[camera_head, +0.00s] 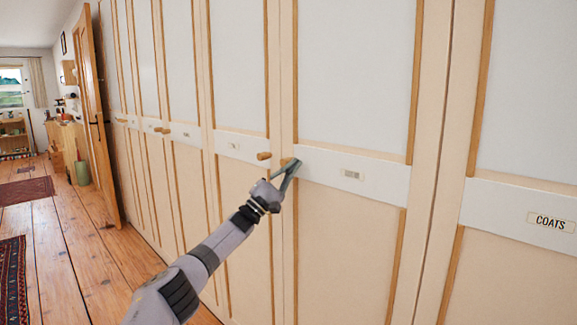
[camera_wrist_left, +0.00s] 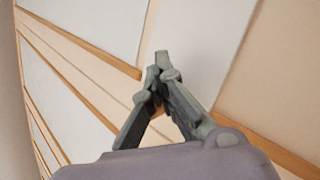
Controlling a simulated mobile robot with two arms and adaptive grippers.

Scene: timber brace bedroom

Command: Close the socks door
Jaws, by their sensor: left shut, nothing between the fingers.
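A row of cream wardrobe doors with wooden trim runs along the right. The small label (camera_head: 352,174) on the wide door panel (camera_head: 350,230) in front of my left gripper is too small to read, so I cannot tell which door is the socks door. My left gripper (camera_head: 295,164) is shut and empty at the left edge of this panel, beside a round wooden knob (camera_head: 286,161). In the left wrist view its fingertips (camera_wrist_left: 162,65) meet in front of the white band; contact is unclear. The doors in view look shut or nearly shut. My right gripper is out of view.
A neighbouring wooden knob (camera_head: 264,156) sticks out just left of the gripper. A door labelled COATS (camera_head: 550,221) is at the far right. A wooden room door (camera_head: 98,120) stands open at left; the plank floor (camera_head: 75,250) with rugs is mostly clear.

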